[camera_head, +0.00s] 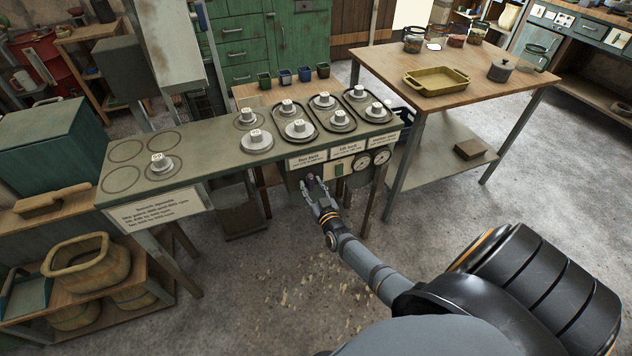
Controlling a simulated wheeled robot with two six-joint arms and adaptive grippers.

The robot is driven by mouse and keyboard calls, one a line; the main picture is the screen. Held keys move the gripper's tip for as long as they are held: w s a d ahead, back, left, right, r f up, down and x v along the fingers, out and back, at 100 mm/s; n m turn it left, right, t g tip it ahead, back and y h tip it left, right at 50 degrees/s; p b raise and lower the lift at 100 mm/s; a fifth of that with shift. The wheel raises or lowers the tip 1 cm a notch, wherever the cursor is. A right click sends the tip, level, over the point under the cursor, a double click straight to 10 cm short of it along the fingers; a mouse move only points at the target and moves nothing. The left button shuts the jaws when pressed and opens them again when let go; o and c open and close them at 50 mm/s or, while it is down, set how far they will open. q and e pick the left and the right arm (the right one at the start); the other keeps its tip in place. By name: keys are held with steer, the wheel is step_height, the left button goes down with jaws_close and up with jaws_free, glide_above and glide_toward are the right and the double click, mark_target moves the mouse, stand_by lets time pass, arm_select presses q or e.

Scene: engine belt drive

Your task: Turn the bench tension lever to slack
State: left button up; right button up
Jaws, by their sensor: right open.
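My right gripper (314,187) is open in front of the left part of this panel, below the white labels. A small dark knob-like end (310,179) shows at its fingertips; it may be the tension lever, but I cannot tell its position or whether the fingers touch it. My left gripper is not in view.
Several pulleys (256,141) stand on the bench top, some inside black belts (325,118). A wooden table (510,90) with a yellow tray (436,80) stands at the right. Bare floor lies in front of the bench.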

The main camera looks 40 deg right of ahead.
steer(key=v, duration=1.1)
steer(key=shift+s, duration=0.2)
steer(key=shift+a+f, duration=0.1)
steer(key=shift+a, duration=0.05)
steer(key=s+a+f+n+g+y, duration=0.15)
steer(key=s+f+g, duration=0.45)
steer(key=s+f, duration=0.8)
steer(key=s+a+f+n+g+y, duration=0.1)
steer(key=s+a+f+g+y, duration=0.15)
steer(key=s+f+g, duration=1.05)
steer(key=s+a+f+t, duration=0.2)
steer(key=s+f+t, duration=0.1)
steer(key=s+f, duration=0.6)
step_height(320, 180, up, 13)
steer(key=s+p, duration=0.1)
steer(key=p, duration=1.2)
steer(key=shift+s+f+h, duration=0.25)
steer(key=shift+s+h, duration=0.1)
steer(key=shift+h, duration=0.05)
